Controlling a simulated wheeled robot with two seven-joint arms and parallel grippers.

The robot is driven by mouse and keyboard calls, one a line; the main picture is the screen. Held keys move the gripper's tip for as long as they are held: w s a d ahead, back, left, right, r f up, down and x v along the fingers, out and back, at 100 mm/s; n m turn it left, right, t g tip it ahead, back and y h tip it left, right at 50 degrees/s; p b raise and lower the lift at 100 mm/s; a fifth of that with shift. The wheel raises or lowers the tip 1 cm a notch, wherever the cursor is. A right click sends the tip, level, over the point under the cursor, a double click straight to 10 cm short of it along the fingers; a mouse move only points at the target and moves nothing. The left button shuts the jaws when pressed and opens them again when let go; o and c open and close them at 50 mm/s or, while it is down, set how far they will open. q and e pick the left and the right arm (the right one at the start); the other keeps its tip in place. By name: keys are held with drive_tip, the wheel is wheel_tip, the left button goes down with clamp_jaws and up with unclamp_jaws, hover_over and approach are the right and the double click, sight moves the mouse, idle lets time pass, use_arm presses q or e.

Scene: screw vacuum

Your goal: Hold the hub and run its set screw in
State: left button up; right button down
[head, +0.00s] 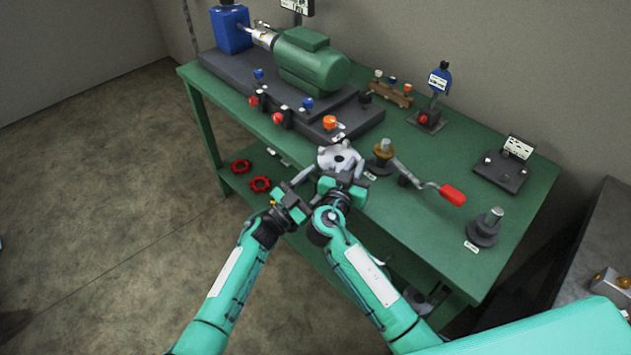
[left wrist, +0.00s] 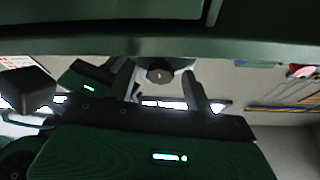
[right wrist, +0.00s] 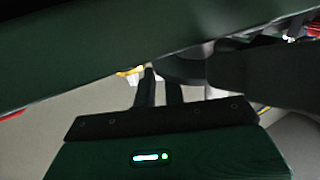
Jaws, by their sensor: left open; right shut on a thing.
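The grey metal hub (head: 340,157), a round piece with a central hole, is at the front edge of the green bench in the head view. My right gripper (head: 341,184) is just below it, shut on it; its fingers (right wrist: 160,88) are close together in the right wrist view, where the held part is mostly dark. My left gripper (head: 298,187) is open, to the left of the hub and slightly below. In the left wrist view a dark round end with a small gold spot (left wrist: 159,76) shows between its spread fingers. I cannot tell whether this is the set screw.
On the green bench (head: 440,235) stand a green motor (head: 312,65), a blue box (head: 230,28), a brass-topped post (head: 383,153), a crank with a red grip (head: 452,194) and a grey post (head: 486,227). Red handwheels (head: 260,184) lie on the lower shelf.

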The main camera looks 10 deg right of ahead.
use_arm(q)
drive_tip(key=shift+c, duration=0.2)
drive_tip(key=c, duration=0.9)
drive_tip(key=shift+m+g, duration=0.6)
drive_tip(key=shift+m, duration=0.6)
drive_tip(key=shift+c, duration=0.3)
drive_tip(key=o, duration=1)
drive_tip(key=v, duration=1.2)
drive_tip(key=shift+f, duration=0.2)
